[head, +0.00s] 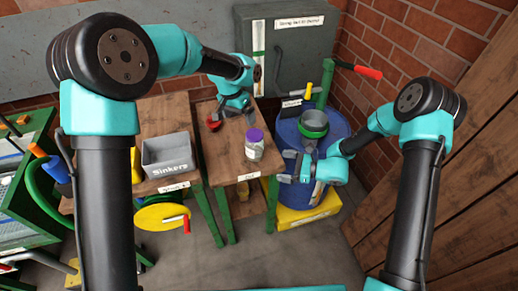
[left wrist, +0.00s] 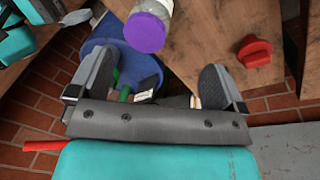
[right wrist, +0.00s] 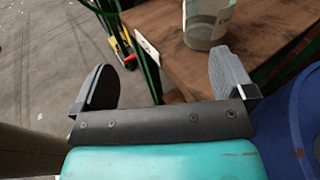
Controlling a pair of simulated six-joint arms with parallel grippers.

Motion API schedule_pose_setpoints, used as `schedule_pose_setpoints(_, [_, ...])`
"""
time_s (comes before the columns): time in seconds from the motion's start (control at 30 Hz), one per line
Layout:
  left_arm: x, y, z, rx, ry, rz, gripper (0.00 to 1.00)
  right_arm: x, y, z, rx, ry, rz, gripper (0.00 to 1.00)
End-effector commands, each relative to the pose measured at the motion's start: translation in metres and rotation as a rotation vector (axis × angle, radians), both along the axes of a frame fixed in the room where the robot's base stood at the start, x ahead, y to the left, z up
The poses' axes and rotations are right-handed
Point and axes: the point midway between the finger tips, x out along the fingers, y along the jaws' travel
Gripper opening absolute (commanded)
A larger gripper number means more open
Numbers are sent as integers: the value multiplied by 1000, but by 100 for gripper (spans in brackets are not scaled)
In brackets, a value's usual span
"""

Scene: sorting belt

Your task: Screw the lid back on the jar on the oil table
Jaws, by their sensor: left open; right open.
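The jar (head: 254,151) stands upright on the wooden oil table (head: 228,160), with a purple lid (head: 254,135) on its top. I cannot tell how tightly the lid sits. The purple lid (left wrist: 146,32) also shows in the left wrist view. A red knob-like piece (head: 213,124) lies on the table near my left gripper; it also shows in the left wrist view (left wrist: 255,51). My left gripper (head: 236,108) is open and empty over the table's back part. My right gripper (head: 287,167) is open and empty beside the table's right edge. The jar's lower part (right wrist: 207,24) shows in the right wrist view.
A grey Sinkers bin (head: 168,156) stands on the table to the left. A blue drum (head: 325,140) with a green funnel-like cup (head: 313,123) stands at the right, close to my right gripper. A grey cabinet (head: 290,55) stands behind. A yellow reel (head: 162,216) is at front left.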

Motion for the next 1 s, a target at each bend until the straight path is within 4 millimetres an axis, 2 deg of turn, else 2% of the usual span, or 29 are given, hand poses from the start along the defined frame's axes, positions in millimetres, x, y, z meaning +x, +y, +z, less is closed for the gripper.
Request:
schedule_pose_setpoints(0.03, [3, -13, -5, 41, -6, -73, 96, 6, -8, -1, 35, 8, -53, 100])
schedule_pose_setpoints(0.1, [7, -25, -10, 90, -13, -158, 96, 14, -17, 0, 78, 14, -116, 100])
schedule_pose_setpoints(0.2, [11, -36, -13, 141, -20, -243, 96, 22, -27, 1, 120, 17, -178, 100])
schedule_pose_setpoints(0.33, [13, -42, -15, 169, -24, -288, 96, 26, -32, 2, 142, 17, -213, 100])
schedule_pose_setpoints(0.77, [13, -42, -15, 169, -24, -289, 96, 28, -29, 2, 143, 17, -213, 100])
schedule_pose_setpoints(1.0, [13, -42, -15, 169, -24, -288, 96, 38, -10, 2, 143, 16, -210, 100])
